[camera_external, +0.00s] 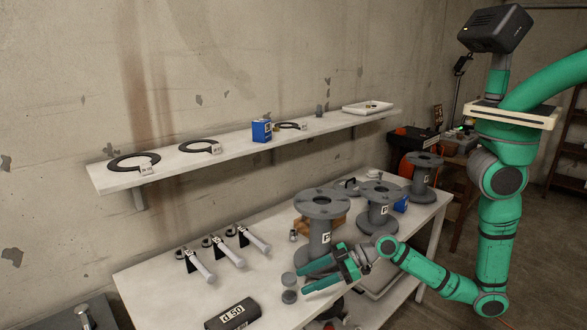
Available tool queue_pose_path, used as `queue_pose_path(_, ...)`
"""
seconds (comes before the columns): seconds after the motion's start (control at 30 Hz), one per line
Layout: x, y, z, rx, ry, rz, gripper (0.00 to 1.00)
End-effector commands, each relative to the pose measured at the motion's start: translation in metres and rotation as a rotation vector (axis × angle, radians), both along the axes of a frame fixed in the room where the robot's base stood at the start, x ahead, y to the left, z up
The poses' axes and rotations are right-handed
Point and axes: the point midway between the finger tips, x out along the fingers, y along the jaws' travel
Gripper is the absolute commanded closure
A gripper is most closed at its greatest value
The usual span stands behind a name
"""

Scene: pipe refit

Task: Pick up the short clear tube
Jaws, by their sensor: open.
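A short upright cylinder (289,290), grey and partly see-through with a darker top, stands on the workbench (170,300) near its front edge. It looks like the short clear tube, but it is small in the picture. My gripper (303,281) is open, with its two green fingers pointing left toward the cylinder. The fingertips are just right of it at about its height. I cannot tell whether they touch it or reach around it. Nothing shows held between the fingers.
A large flanged grey pipe piece (321,222) stands behind my gripper, with two more (379,205) (423,175) to the right. A dark box marked d 50 (232,315) lies left of the cylinder. Several white-handled tools (200,268) lie farther left. A wall shelf (230,155) hangs above.

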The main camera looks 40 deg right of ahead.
Motion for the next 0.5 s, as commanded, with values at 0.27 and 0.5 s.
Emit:
queue_pose_path(0.27,0.020,0.030,-0.014,0.001,0.003,0.001,0.48)
queue_pose_path(0.5,0.028,0.043,-0.021,0.001,0.003,0.001,0.48)
